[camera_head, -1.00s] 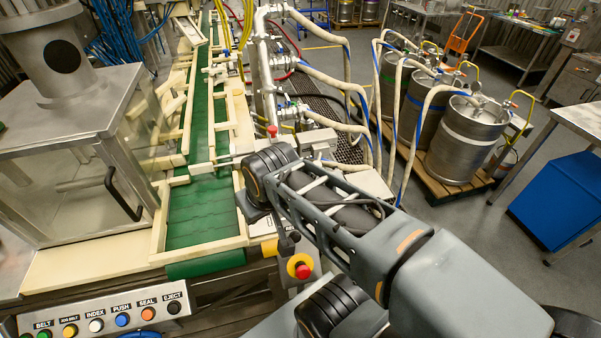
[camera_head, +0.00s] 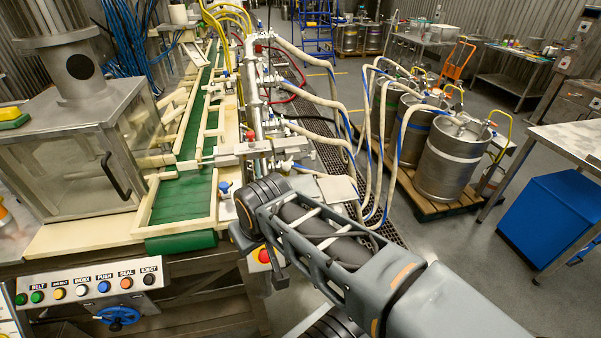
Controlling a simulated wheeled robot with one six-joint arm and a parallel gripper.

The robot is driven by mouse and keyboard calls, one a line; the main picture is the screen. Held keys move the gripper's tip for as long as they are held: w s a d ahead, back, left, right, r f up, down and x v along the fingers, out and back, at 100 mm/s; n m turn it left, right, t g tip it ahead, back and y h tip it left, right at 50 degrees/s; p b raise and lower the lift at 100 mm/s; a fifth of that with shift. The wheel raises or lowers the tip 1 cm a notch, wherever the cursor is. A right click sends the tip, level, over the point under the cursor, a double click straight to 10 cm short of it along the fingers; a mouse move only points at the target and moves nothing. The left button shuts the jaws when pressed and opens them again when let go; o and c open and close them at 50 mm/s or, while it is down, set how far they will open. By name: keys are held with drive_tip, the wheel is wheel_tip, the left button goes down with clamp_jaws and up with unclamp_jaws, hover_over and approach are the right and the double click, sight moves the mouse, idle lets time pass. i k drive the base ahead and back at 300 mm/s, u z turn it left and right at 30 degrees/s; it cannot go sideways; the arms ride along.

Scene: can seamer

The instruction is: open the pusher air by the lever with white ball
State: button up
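My arm reaches in from the lower right, and its dark wrist hangs beside the right side of the machine. At its end, my gripper (camera_head: 262,258) shows only as small dark parts below the wrist. I cannot tell whether it is open or shut, and no held object is visible. A small lever with a whitish end (camera_head: 287,165) seems to stand on the valve group just above the wrist; it is too small to tell if this is the white ball lever. A blue knob (camera_head: 224,187) and a red knob (camera_head: 249,135) are nearby.
The green conveyor belt (camera_head: 185,205) lies left of my wrist. A button panel (camera_head: 95,284) and red stop button (camera_head: 264,255) are at the front. Hoses run to kegs (camera_head: 452,157) on a pallet at right. A blue bin (camera_head: 553,218) stands further right.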

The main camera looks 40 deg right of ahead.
sight(287, 167)
drive_tip(key=z, duration=0.8)
drive_tip(key=i, duration=0.45)
drive_tip(key=k, duration=0.45)
drive_tip(key=u, duration=0.4)
drive_tip(key=i, duration=0.45)
drive_tip(key=u, duration=1.4)
